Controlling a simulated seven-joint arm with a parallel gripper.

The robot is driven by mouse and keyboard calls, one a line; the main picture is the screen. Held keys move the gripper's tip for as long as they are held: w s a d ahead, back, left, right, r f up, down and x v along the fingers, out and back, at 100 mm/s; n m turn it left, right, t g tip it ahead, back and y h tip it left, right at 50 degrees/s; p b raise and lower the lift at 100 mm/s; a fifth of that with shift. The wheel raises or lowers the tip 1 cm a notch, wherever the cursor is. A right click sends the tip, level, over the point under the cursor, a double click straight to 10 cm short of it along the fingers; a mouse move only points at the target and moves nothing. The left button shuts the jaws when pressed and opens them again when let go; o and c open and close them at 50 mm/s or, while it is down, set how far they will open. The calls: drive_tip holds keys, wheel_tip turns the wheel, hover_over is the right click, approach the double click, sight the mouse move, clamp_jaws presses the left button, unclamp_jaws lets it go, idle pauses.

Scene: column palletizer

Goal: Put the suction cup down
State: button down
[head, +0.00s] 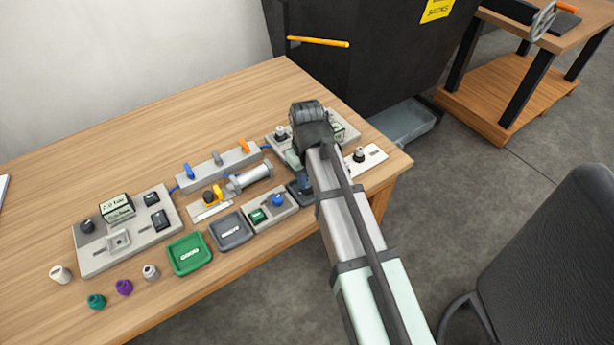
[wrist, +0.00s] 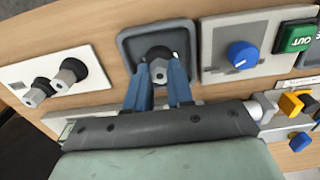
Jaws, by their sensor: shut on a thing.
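In the wrist view, my gripper (wrist: 160,72) has its blue fingers shut on a suction cup (wrist: 159,68) with a grey hex fitting and a black cup. The held cup is over the inside of a dark grey square tray (wrist: 125,42); I cannot tell whether it touches the tray floor. In the head view, this tray (head: 297,200) is mostly hidden by my arm, and the held cup is hidden. Two other suction cups, one nearer (wrist: 70,72) and one farther left (wrist: 38,91), are on a white plate (wrist: 95,50) left of the tray.
A panel with a blue knob (wrist: 242,55) and a green button (wrist: 296,38) sits close right of the tray. In the head view, a green tray (head: 188,268), a grey tray (head: 231,245) and several small loose cups lie further left. The table's back left is clear.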

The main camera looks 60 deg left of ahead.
drive_tip(key=shift+f, duration=0.1)
drive_tip(key=c, duration=1)
unclamp_jaws()
wheel_tip(320, 180, up, 12)
drive_tip(key=shift+o, duration=0.2)
